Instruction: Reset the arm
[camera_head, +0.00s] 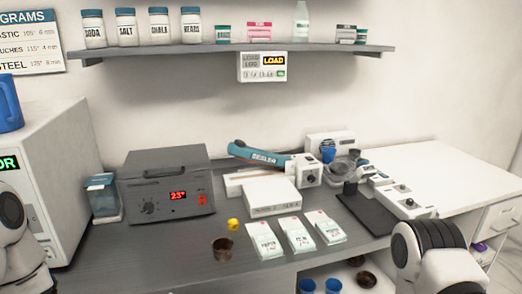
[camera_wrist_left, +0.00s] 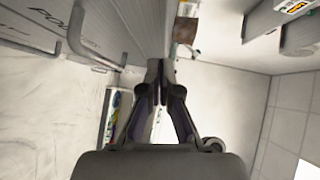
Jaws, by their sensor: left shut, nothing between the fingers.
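My left gripper (camera_wrist_left: 160,70) shows in the left wrist view. Its fingers meet at the tips and hold nothing. In the head view only part of my left arm shows at the left edge, and its fingers are out of the frame. My right arm shows at the lower right of the head view, and its fingers are not in view.
The grey counter (camera_head: 110,258) holds a grey box with a red display (camera_head: 166,185), a blue sealer (camera_head: 262,157), white boxes (camera_head: 272,197), labelled pouches (camera_head: 298,235), a brown cup (camera_head: 222,249) and a yellow cap (camera_head: 233,224). A shelf (camera_head: 230,50) with jars hangs above.

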